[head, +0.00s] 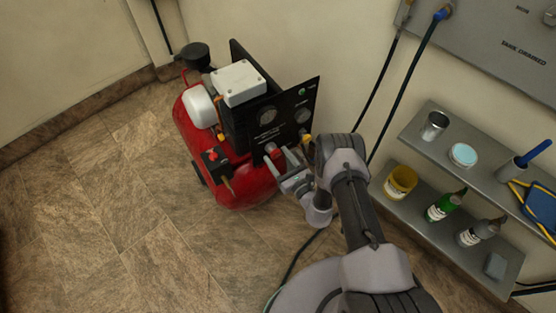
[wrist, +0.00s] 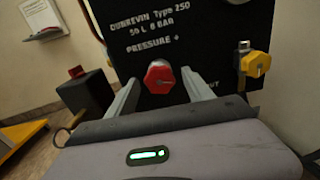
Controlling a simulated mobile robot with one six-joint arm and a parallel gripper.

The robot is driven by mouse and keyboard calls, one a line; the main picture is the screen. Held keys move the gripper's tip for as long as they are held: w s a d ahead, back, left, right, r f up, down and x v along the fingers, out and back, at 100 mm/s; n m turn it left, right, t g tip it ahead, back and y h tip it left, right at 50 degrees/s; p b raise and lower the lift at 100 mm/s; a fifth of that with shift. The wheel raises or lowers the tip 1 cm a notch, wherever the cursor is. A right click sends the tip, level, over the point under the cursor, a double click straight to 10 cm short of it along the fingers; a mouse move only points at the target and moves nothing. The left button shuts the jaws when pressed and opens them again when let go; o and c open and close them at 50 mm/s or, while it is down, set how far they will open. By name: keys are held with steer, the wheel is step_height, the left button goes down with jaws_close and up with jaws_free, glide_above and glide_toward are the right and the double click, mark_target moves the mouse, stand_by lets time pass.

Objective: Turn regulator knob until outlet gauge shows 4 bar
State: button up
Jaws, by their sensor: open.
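The red regulator knob (wrist: 160,77) is on the black front panel (wrist: 208,50) of the compressor, below the printed "PRESSURE +". My gripper (wrist: 161,88) is open, with one finger on each side of the knob in the wrist view. Gaps show between the fingers and the knob, and nothing is held. In the head view my gripper (head: 283,160) is in front of the lower panel. Neither gauge shows in the wrist view.
A yellow valve handle (wrist: 258,63) sits right of the knob. The red tank (head: 240,185) lies under the panel. A dark box with a red top (head: 214,160) is on the left. Shelves (head: 415,135) with containers are on the right. Floor is clear at left.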

steer(key=shift+w+a, duration=0.1)
steer(key=shift+w, duration=0.05)
jaws_close()
steer(key=shift+m, duration=0.3)
steer(key=m, duration=0.3)
steer(key=shift+m, duration=2.6)
